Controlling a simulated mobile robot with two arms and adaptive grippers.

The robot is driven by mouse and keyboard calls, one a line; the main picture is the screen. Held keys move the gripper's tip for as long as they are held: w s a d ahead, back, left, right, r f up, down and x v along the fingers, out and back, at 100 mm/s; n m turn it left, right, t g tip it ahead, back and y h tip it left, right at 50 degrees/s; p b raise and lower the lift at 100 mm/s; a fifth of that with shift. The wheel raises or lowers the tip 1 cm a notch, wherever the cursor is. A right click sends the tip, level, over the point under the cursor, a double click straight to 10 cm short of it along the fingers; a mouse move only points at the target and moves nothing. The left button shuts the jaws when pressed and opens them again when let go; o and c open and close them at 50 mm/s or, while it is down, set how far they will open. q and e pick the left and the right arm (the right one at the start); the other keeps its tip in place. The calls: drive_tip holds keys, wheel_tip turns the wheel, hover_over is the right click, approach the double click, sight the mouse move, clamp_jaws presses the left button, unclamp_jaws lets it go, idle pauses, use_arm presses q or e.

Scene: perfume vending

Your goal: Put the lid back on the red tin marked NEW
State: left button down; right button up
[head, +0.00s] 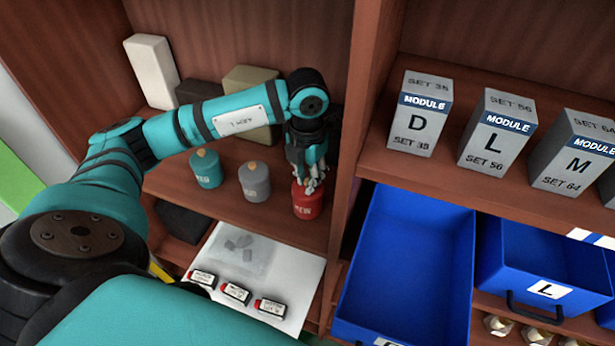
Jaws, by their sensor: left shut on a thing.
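The red tin (308,205) stands upright on the wooden shelf, at the right end of a row of three tins. Pale lettering shows on its front, only partly legible. My left gripper (313,183) points down right over the red tin, its fingers closed at the tin's top. What it grips is mostly hidden by the fingers; it is likely the lid, at or just above the tin's rim. I cannot tell whether the lid touches the tin. My right gripper is not in view.
A grey tin (255,182) and a teal tin (206,169) stand left of the red one. Boxes stand behind, including a white one (152,71). A wooden divider is close on the right. Below are a white sheet (306,265) with small labelled items and an open blue drawer (408,265).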

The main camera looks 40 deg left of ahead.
use_arm(q)
drive_tip(key=c, duration=0.7)
unclamp_jaws()
drive_tip(key=shift+r+p, duration=2.15)
drive_tip(key=shift+r, duration=1.4)
clamp_jaws()
